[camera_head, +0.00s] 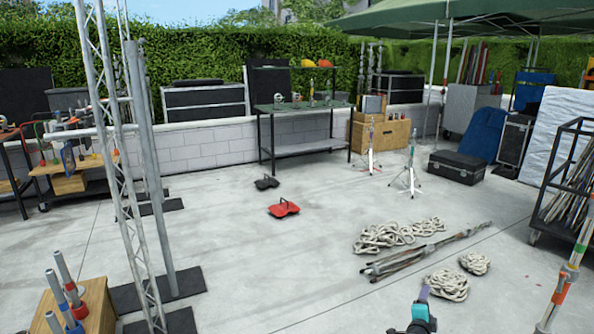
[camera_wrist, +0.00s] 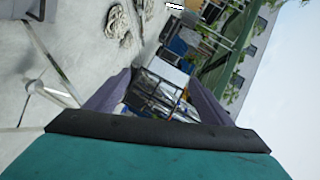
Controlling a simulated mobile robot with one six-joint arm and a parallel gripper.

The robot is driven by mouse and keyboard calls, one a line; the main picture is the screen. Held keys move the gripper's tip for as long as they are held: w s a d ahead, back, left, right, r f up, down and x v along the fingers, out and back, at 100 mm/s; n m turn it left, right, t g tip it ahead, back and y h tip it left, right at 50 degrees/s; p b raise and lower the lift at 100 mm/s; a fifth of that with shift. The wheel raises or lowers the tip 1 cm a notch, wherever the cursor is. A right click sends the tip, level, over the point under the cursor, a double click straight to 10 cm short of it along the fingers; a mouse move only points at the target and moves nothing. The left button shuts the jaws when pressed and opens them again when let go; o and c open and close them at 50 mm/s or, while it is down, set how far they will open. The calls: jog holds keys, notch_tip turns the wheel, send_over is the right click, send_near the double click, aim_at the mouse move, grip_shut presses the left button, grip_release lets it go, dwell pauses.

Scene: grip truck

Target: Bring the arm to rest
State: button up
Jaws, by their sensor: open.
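My gripper (camera_head: 424,293) shows at the bottom edge of the head view, right of the middle. It has a teal body and a purple finger and is raised in front of the floor. In the wrist view my gripper (camera_wrist: 158,82) has two purple-grey fingers spread apart. No object is seen held between them. Most of my arm is out of the picture.
Coiled ropes (camera_head: 398,235) and a folded stand (camera_head: 425,252) lie on the concrete beyond my gripper. A cart with rods (camera_head: 568,185) and a red-banded pole (camera_head: 560,290) stand at right. A truss tower (camera_head: 128,190) rises at left. The central floor is mostly clear.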

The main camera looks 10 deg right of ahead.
jog(key=w+a+f+n+y+p, duration=0.1)
jog(key=a+f+n+y, duration=0.4)
jog(key=a, duration=0.6)
jog(key=a+f+n+y+p, duration=0.1)
jog(key=a+f+n+y, duration=0.15)
jog(key=a+f, duration=0.7)
jog(key=s+a+f+n+g+y+p, duration=0.1)
jog(key=s+a+f+n+g+y, duration=0.25)
jog(key=a, duration=0.55)
jog(key=s+a+f+n+g+p, duration=0.1)
jog(key=s+a+f+n, duration=0.25)
jog(key=s+a, duration=0.35)
jog(key=s+a+f+n+g+y, duration=0.1)
jog(key=s+a+f+n+g, duration=0.2)
jog(key=s, duration=0.4)
jog(key=s+a+f+n+g, duration=0.1)
jog(key=s+a+f+g, duration=0.1)
jog(key=s+a+f, duration=0.3)
jog(key=s+d+r+n+g+h, duration=0.1)
jog(key=s+d+n+g, duration=0.1)
jog(key=s, duration=0.7)
jog(key=s+d+r+n+g, duration=0.2)
jog(key=s+g, duration=0.3)
jog(key=s, duration=0.4)
jog(key=shift+s+d+h+p, duration=0.15)
jog(key=shift+d+h+p, duration=0.2)
jog(key=shift+d+h, duration=0.1)
jog(key=shift+g, duration=0.25)
